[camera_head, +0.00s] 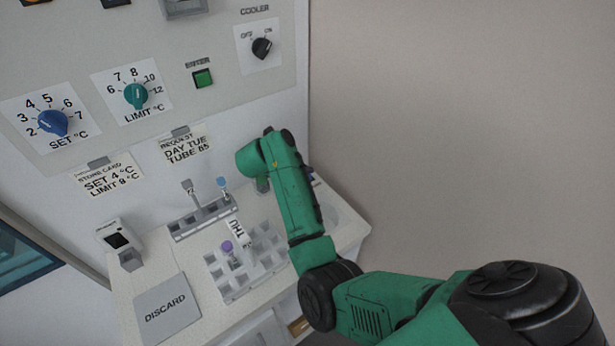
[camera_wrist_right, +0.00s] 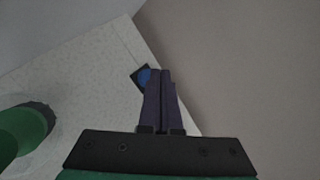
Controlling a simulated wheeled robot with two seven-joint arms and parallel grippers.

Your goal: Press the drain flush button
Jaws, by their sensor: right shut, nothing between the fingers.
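In the right wrist view, a round blue button (camera_wrist_right: 145,77) on a dark square base sits near the edge of the pale counter. No label on it can be read, so I cannot confirm it is the drain flush button. My right gripper (camera_wrist_right: 164,73) is shut and empty, its dark purple fingertips beside the button and partly covering it. I cannot tell whether they touch it. In the head view my right arm hides the button and most of the gripper; only a small purple bit (camera_head: 311,174) shows beyond the arm. My left gripper is in neither view.
A green button (camera_head: 203,78) and knobs are on the wall panel. A green cylinder (camera_wrist_right: 25,128) stands left of my fingers.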

